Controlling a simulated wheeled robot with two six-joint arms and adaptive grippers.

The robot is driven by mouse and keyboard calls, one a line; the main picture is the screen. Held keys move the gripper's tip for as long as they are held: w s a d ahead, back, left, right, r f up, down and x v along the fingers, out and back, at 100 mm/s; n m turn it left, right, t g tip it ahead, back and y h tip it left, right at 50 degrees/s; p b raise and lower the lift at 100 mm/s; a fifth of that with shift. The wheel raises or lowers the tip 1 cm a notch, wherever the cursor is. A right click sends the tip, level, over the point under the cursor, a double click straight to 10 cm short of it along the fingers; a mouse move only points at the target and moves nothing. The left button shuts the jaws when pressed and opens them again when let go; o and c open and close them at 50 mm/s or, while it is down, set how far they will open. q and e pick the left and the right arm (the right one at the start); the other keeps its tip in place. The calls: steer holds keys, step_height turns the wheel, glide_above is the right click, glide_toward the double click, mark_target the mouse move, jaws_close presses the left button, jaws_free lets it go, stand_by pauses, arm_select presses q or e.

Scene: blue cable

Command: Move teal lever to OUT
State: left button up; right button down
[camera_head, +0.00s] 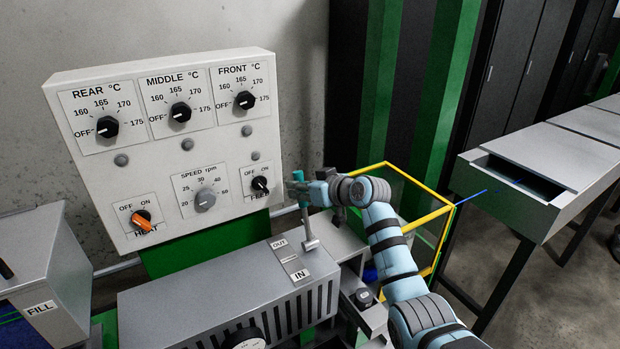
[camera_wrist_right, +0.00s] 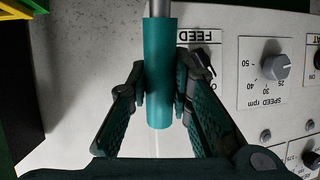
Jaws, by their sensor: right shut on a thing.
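The lever has a teal handle (camera_head: 301,177) on a grey shaft and a metal pivot (camera_head: 311,243) on top of the grey machine housing. It stands nearly upright, and I cannot tell for sure which setting it is in. The OUT label (camera_head: 279,244) and the IN label (camera_head: 300,275) are on the housing to the left of the pivot. My right gripper (camera_head: 297,187) is shut on the handle. In the right wrist view, the teal handle (camera_wrist_right: 158,75) sits between both fingertips (camera_wrist_right: 160,88). My left gripper is not in view.
A white control panel (camera_head: 160,150) with temperature, speed, feed and heat knobs stands close behind the gripper. The FEED knob (camera_head: 260,184) is just left of it. A yellow-framed guard (camera_head: 425,216) stands to the right. A grey trough table (camera_head: 530,170) is farther right.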

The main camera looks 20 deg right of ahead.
steer(key=shift+w+a+g, duration=0.1)
steer(key=shift+w+g, duration=0.2)
steer(key=shift+w, duration=0.1)
steer(key=shift+f, duration=0.1)
steer(key=c, duration=1.5)
jaws_free()
steer(key=shift+o, duration=0.4)
steer(key=shift+w+f, duration=0.1)
steer(key=shift+f, duration=0.05)
steer(key=v, duration=1.2)
